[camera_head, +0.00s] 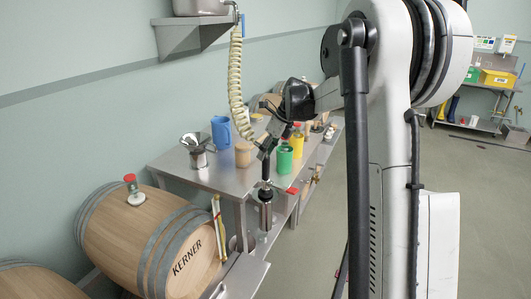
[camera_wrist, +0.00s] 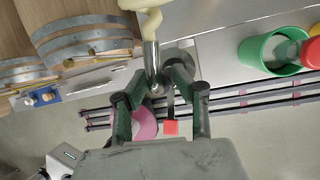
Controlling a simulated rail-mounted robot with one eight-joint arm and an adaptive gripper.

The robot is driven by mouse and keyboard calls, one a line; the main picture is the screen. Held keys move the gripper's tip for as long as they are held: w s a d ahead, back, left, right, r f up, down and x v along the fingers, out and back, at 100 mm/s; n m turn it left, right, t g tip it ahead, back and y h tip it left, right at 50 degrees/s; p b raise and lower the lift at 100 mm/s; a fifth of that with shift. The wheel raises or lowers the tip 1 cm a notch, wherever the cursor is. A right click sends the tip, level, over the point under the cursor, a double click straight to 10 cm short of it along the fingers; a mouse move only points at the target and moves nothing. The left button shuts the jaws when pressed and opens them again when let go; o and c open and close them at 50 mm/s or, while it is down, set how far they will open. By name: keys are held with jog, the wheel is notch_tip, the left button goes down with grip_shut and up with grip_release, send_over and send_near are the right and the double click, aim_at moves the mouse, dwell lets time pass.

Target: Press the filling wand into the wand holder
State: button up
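The filling wand (camera_wrist: 152,62) shows in the wrist view as a steel tube with a cream hose (camera_wrist: 146,15) at its end. In the head view a coiled cream hose (camera_head: 236,85) hangs down to my gripper (camera_head: 264,142). My gripper's fingers (camera_wrist: 158,82) close around the tube from both sides. Below the gripper in the head view, a dark upright shaft (camera_head: 265,166) lines up over the wand holder (camera_head: 265,212), a steel cylinder at the table's near edge. The shaft meets the holder's dark top; I cannot tell how deep it sits.
The steel table (camera_head: 225,178) holds a blue jug (camera_head: 221,133), a green cup (camera_head: 284,158), a yellow cup (camera_head: 297,143) and a steel funnel (camera_head: 196,146). A barrel marked KERNER (camera_head: 140,240) lies at left.

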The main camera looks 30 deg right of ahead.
jog(key=o, duration=0.4)
jog(key=shift+r, duration=0.1)
jog(key=v, duration=1.2)
jog(key=shift+s, duration=0.1)
jog(key=shift+a, duration=0.1)
jog(key=s+a+r+n+t+h, duration=0.1)
jog(key=s+a+n+h, duration=0.1)
jog(key=s+a+n, duration=1.3)
jog(key=s+a+f+n+t, duration=0.1)
jog(key=s+a+f+n, duration=0.2)
jog(key=s+n, duration=0.2)
jog(key=s+a+f+n+t+h, duration=0.1)
jog(key=s+a+f+n, duration=0.2)
jog(key=s+n, duration=0.2)
jog(key=s+a+f+n+t, duration=0.1)
jog(key=s+a+f+n, duration=0.2)
jog(key=s+n, duration=0.2)
jog(key=shift+s+a+h+b, duration=0.1)
jog(key=shift+s+h+b, duration=0.1)
jog(key=shift+s, duration=0.2)
jog(key=shift+s+a+h+b, duration=0.1)
jog(key=shift+s+a+h, duration=0.1)
jog(key=shift+s, duration=0.25)
